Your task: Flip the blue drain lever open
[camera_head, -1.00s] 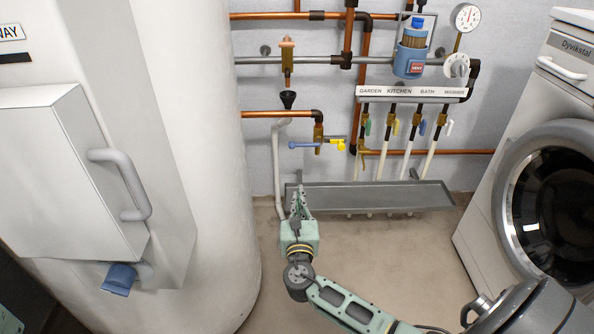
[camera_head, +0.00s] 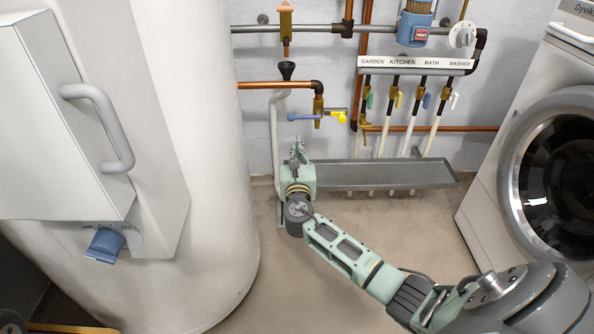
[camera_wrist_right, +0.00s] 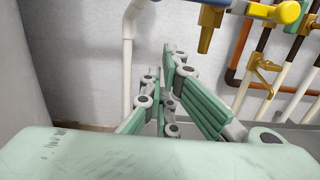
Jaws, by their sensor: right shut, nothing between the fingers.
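The blue drain lever (camera_head: 303,116) lies level, pointing left from a brass valve (camera_head: 318,117) on the back wall. A yellow end piece (camera_head: 341,117) sits at the valve's right. In the right wrist view the blue lever (camera_wrist_right: 180,1) is cut off by the top edge, with the brass valve (camera_wrist_right: 207,28) beside it. My right gripper (camera_head: 298,147) is shut and empty, pointing up, just below the lever in the head view. Its fingers (camera_wrist_right: 168,92) also show in the wrist view, apart from the lever. My left gripper is not in view.
A grey trough (camera_head: 395,176) runs along the wall right of my gripper. A white tank (camera_head: 215,200) stands at left, a washer (camera_head: 550,180) at right. Small coloured levers, including a blue one (camera_head: 427,101), hang under a labelled manifold (camera_head: 415,65). A black funnel (camera_head: 287,70) is above the lever.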

